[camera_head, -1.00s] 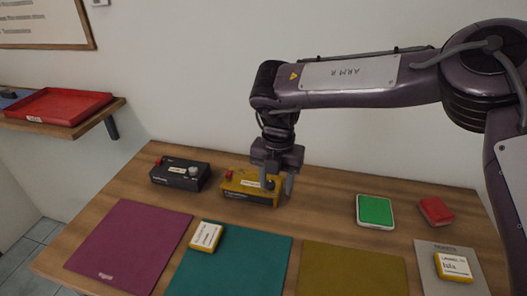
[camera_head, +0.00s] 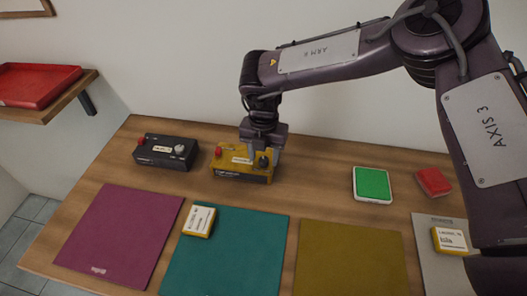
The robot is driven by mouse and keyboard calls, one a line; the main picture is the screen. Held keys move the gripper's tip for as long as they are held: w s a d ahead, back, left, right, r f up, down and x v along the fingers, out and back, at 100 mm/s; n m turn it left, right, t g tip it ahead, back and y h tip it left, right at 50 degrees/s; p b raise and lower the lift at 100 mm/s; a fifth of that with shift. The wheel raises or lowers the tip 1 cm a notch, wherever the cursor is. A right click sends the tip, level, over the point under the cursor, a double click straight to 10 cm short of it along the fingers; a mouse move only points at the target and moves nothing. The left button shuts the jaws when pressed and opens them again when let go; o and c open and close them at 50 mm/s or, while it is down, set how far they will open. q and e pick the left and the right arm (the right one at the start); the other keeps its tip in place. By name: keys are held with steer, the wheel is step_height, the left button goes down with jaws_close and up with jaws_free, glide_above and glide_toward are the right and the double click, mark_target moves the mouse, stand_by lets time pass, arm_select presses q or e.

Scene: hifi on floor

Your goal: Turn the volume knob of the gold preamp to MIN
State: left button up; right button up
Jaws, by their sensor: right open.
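The gold preamp (camera_head: 240,173) stands at the back middle of the wooden table. It has a red knob or button (camera_head: 218,153) on its left, a white label, and a dark knob (camera_head: 263,161) at its right end. My right gripper (camera_head: 264,158) points down over the right end of the preamp, with its open fingers at the dark knob. The fingers partly hide the knob, and I cannot tell whether they touch it. The knob's marking is too small to read. My left gripper is not in view.
Purple (camera_head: 122,232), teal (camera_head: 230,250) and olive (camera_head: 350,258) mats lie in front. A green pad (camera_head: 372,184) and a red block (camera_head: 433,182) lie right. A shelf holds a red tray (camera_head: 38,86).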

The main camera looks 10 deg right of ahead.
steer(key=shift+f, duration=0.15)
steer(key=c, duration=1)
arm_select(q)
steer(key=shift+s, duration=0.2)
